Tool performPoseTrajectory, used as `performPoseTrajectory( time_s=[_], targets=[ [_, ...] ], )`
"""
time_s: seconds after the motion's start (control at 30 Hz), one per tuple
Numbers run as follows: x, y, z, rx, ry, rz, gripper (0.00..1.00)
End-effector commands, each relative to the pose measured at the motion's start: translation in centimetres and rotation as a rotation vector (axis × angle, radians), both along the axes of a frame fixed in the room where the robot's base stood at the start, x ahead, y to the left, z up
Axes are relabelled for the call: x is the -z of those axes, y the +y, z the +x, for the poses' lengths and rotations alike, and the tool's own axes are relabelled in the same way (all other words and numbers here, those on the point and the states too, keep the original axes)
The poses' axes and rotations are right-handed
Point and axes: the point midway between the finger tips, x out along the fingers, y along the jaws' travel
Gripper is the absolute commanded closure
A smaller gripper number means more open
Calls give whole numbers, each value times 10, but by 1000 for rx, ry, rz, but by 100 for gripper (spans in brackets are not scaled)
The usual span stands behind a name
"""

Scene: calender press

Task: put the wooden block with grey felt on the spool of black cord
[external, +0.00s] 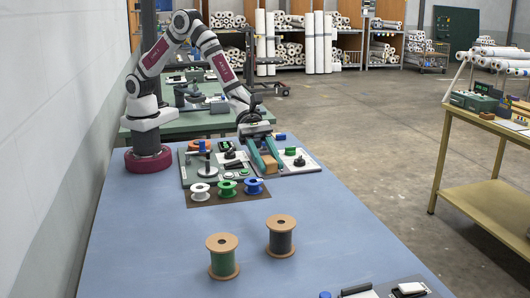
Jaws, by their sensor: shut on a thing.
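My gripper (271,167) points down over the far part of the blue table, with its two green fingers shut on a small wooden block (269,163). The grey felt on the block cannot be made out at this size. Whether the block touches the surface under it cannot be told. The spool of black cord (281,240) stands upright on the table, nearer the camera than my gripper and slightly to its right. It has tan wooden flanges, and its top is bare.
A spool of green cord (223,261) stands just left of the black one. Small white, green and blue spools (227,188) sit on a dark mat near my gripper. Panels with knobs lie around the gripper. Blue table (170,255) is clear at left; more items lie at the front right.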

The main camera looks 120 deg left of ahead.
Motion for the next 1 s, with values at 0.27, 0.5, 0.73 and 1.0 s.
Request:
performPoseTrajectory(
  time_s=[0.27, 0.5, 0.73, 1.0],
  targets=[
    [-36, -131, -10, 82, 4, -22, 100],
    [-21, -126, 10, 86, 9, -26, 100],
    [19, -82, 60, 89, 6, -26, 100],
    [48, -71, 73, 92, 10, -27, 100]
  ],
)
